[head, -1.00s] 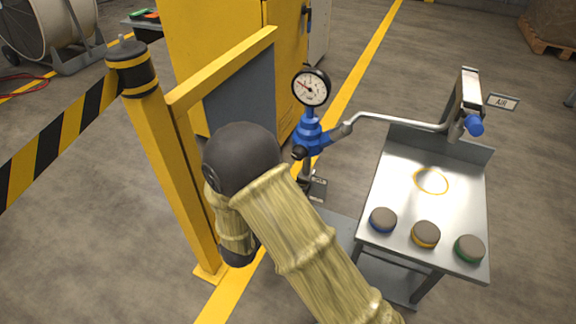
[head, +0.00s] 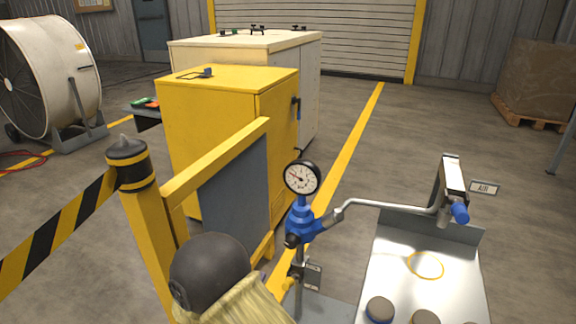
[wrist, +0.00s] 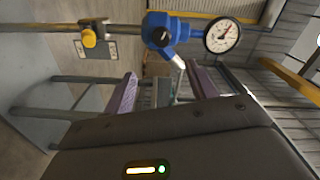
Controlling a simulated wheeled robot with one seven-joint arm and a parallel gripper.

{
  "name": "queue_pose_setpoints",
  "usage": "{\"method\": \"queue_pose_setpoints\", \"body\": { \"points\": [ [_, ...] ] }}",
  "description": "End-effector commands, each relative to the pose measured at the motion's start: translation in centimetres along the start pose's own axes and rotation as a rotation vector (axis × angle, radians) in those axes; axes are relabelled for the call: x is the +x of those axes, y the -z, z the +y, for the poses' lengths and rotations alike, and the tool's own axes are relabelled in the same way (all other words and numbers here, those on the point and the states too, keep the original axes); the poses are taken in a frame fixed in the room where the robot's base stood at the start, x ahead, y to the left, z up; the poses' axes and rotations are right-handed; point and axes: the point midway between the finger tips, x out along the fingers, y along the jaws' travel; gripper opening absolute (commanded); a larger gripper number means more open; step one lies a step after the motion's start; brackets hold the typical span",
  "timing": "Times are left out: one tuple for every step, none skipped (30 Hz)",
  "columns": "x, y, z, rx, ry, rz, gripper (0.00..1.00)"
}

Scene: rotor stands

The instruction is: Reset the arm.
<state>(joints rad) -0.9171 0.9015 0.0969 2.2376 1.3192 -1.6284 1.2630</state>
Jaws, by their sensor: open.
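My arm, with a dark rounded joint and a tan sleeve, shows at the bottom of the head view; its gripper is hidden there. In the wrist view my gripper (wrist: 163,88) has two purple-faced fingers standing well apart, with nothing seen held between them. Beyond and above the fingers is a blue valve body (wrist: 168,30) with a white dial gauge (wrist: 222,36). In the head view the same gauge (head: 302,178) sits upright on the blue fitting (head: 300,221), right of my arm.
A yellow post (head: 150,240) with a guard panel (head: 235,185) stands close left of my arm. A bent pipe (head: 385,204) runs right from the fitting above a metal table (head: 390,265) with several round pucks. Yellow (head: 225,130) and white cabinets stand behind. Floor is open beyond the table.

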Motion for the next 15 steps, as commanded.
{"method": "queue_pose_setpoints", "body": {
  "points": [
    [0.5,0.2,-0.4,-0.004,-0.015,-0.004,0.57],
    [0.9,0.3,-0.5,-0.010,-0.029,-0.012,0.57],
    [1.4,0.5,-0.7,-0.020,-0.052,-0.027,0.57],
    [2.0,0.6,-1.0,-0.030,-0.073,-0.041,0.57],
    [2.5,0.7,-1.2,-0.043,-0.097,-0.058,0.57],
    [3.4,1.0,-1.5,-0.062,-0.132,-0.086,0.57],
    [4.0,1.1,-1.8,-0.079,-0.158,-0.110,0.57],
    [4.5,1.4,-2.0,-0.099,-0.186,-0.138,0.57],
    [5.3,1.7,-2.4,-0.127,-0.220,-0.176,0.57],
    [5.8,2.0,-2.7,-0.149,-0.243,-0.206,0.57],
    [6.2,2.2,-3.0,-0.173,-0.266,-0.237,0.57],
    [6.7,2.7,-3.3,-0.206,-0.294,-0.280,0.57],
    [7.0,3.0,-3.6,-0.231,-0.312,-0.312,0.57],
    [7.3,3.4,-3.9,-0.257,-0.330,-0.345,0.57],
    [7.6,4.0,-4.2,-0.293,-0.352,-0.389,0.57]
  ]
}}
